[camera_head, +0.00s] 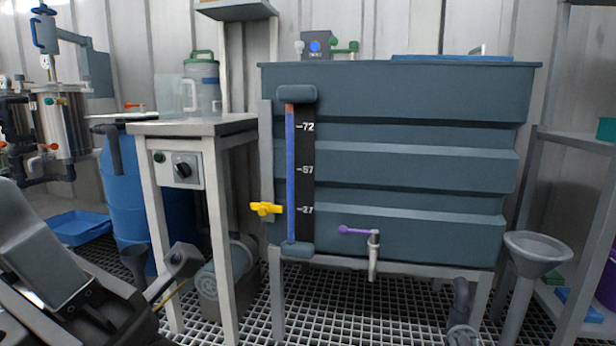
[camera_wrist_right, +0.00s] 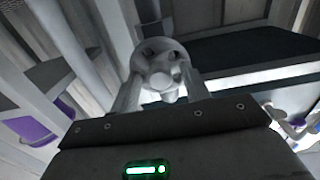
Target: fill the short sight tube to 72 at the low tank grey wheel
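A sight tube (camera_head: 291,180) stands upright on the front of the teal tank (camera_head: 420,130), beside a black scale (camera_head: 306,185) marked 72, 57 and 27. Its blue column runs from the bottom to a little above the 72 mark, with a short reddish part on top. A grey wheel (camera_wrist_right: 160,68) with round holes shows between my right gripper's fingers (camera_wrist_right: 160,85) in the wrist view; I cannot tell whether they touch it. The fingers stand apart.
A yellow valve handle (camera_head: 265,208) sits left of the tube, and a purple-handled tap (camera_head: 357,231) on the tank front. A white table (camera_head: 187,126) with a switch box stands left. A grey funnel (camera_head: 540,245) and shelf are at right. Grating floor (camera_head: 380,310) is open below the tank.

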